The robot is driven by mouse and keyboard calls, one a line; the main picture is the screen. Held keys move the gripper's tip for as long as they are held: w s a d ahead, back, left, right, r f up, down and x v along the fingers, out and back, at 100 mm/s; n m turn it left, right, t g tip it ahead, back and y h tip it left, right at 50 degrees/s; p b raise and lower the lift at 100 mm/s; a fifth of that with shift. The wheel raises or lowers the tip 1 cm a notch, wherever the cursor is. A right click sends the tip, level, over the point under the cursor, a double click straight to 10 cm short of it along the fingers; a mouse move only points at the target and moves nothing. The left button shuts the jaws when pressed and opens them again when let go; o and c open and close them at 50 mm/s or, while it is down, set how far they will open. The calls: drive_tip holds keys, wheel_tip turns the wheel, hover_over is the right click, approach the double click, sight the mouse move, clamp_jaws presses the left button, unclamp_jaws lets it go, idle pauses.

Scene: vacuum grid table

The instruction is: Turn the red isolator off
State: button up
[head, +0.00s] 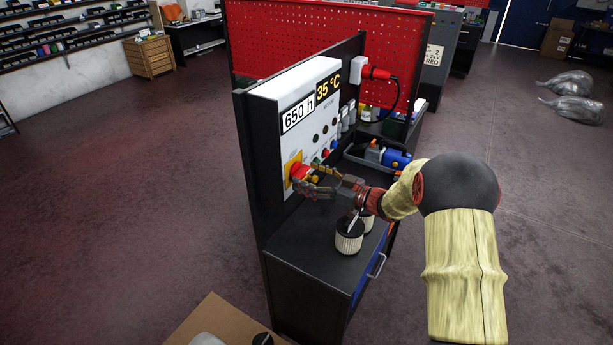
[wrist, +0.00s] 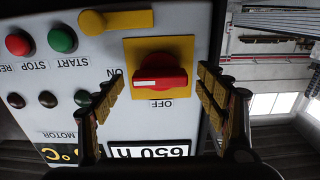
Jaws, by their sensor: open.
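The red isolator (head: 296,171) is a knob on a yellow plate, low on the left of the white control panel (head: 268,101). In the wrist view, where the panel is upside down, the red isolator (wrist: 160,78) lies horizontal. Its white mark is at its left end, on the side of the ON label (wrist: 115,72); the OFF label (wrist: 162,104) is below it. My gripper (wrist: 158,92) is open, with one finger on each side of the knob and visible gaps between. In the head view my gripper (head: 308,182) is right at the knob and partly hides it.
Start (wrist: 62,39) and stop (wrist: 20,44) buttons and a yellow tab (wrist: 115,20) are beside the isolator. Two pleated filters (head: 349,236) stand on the dark bench below my arm. A blue pump (head: 392,158) and a red plug (head: 377,73) are behind.

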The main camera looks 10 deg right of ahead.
drive_tip(key=shift+w+a, duration=0.25)
drive_tip(key=shift+c, duration=0.4)
drive_tip(key=c, duration=1.1)
drive_tip(key=shift+n+b, duration=0.4)
drive_tip(key=n+b, duration=0.3)
drive_tip(key=shift+f+n, duration=0.15)
drive_tip(key=shift+n, duration=0.15)
drive_tip(key=n+b, duration=0.4)
drive_tip(key=shift+n+b, duration=0.3)
drive_tip(key=n+b, duration=0.5)
drive_tip(key=shift+b, duration=0.35)
drive_tip(key=n+b, duration=0.3)
drive_tip(key=shift+n+b, duration=0.3)
drive_tip(key=shift+n, duration=0.1)
